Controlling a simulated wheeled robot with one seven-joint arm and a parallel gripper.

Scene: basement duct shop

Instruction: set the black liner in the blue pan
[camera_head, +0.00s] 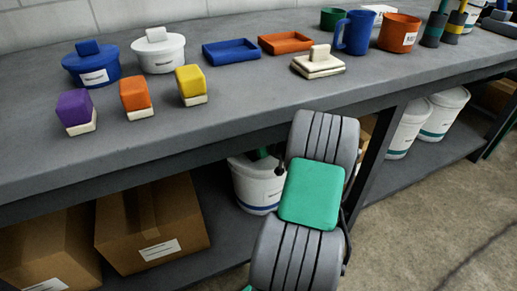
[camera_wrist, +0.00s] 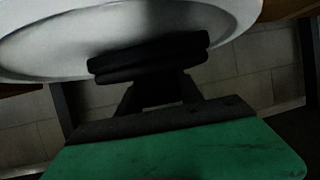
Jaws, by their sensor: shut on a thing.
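The blue pan (camera_head: 231,52) is a shallow rectangular tray lying on the bench, empty as far as I can see. My gripper (camera_wrist: 160,90) is in the wrist view, its dark fingers shut on the black liner (camera_wrist: 148,58). The liner looks like a dark layered slab seen edge-on, and its outline is hard to separate from the fingers. A large white rounded surface fills the top of that view, close beyond it. In the head view my forearm hides the gripper and the liner, low in front of the bench, well below the pan.
An orange tray (camera_head: 286,43) lies right of the pan, and a cream slab with a knob (camera_head: 318,63) is nearer. Blue (camera_head: 92,65) and white (camera_head: 159,51) lidded pots stand left. A white bucket (camera_head: 257,184) and cardboard boxes (camera_head: 150,225) fill the lower shelf. The bench edge overhangs them.

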